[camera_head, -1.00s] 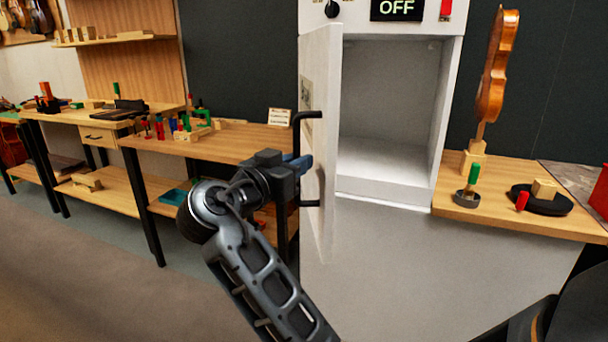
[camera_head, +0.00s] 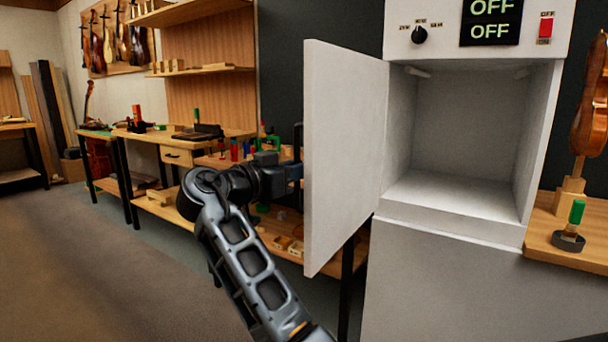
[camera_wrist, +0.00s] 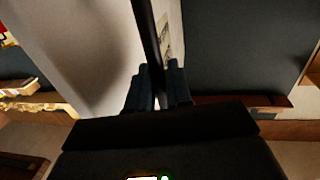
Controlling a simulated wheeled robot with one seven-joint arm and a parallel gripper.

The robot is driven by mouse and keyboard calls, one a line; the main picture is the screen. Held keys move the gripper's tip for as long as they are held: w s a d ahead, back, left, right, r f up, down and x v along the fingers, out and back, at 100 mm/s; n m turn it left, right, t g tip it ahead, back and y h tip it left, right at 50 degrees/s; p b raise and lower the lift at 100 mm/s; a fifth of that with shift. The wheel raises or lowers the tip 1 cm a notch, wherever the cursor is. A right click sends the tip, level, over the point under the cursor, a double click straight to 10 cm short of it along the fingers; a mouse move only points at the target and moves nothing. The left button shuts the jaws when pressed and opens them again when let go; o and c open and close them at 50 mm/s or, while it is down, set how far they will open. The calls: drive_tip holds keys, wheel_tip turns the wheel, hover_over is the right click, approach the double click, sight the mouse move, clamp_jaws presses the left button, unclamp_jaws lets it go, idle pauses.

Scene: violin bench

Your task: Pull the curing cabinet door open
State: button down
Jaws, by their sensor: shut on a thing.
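The white curing cabinet (camera_head: 455,262) stands at the right in the head view, its lit inner chamber empty. Its door (camera_head: 346,150) is swung wide open to the left, with its inner face towards me. My gripper (camera_head: 293,172) is at the door's outer side, shut on the black bar handle (camera_head: 298,138). The door hides part of the fingers and most of the handle. In the wrist view the blue fingers (camera_wrist: 158,88) close around the handle (camera_wrist: 149,38), and the pale door (camera_wrist: 95,45) shows behind it.
A wooden bench (camera_head: 235,134) with small coloured tools stands behind my arm and the door. At the right, a violin (camera_head: 590,98) on a stand and a green-handled tool (camera_head: 576,212) sit on a wooden top. Open floor (camera_head: 95,255) lies to the left.

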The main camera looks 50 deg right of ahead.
drive_tip(key=c, duration=1.2)
unclamp_jaws()
drive_tip(key=shift+w+a, duration=0.25)
drive_tip(key=shift+a, duration=1.7)
drive_tip(key=shift+w+a, duration=0.2)
drive_tip(key=shift+a, duration=1.7)
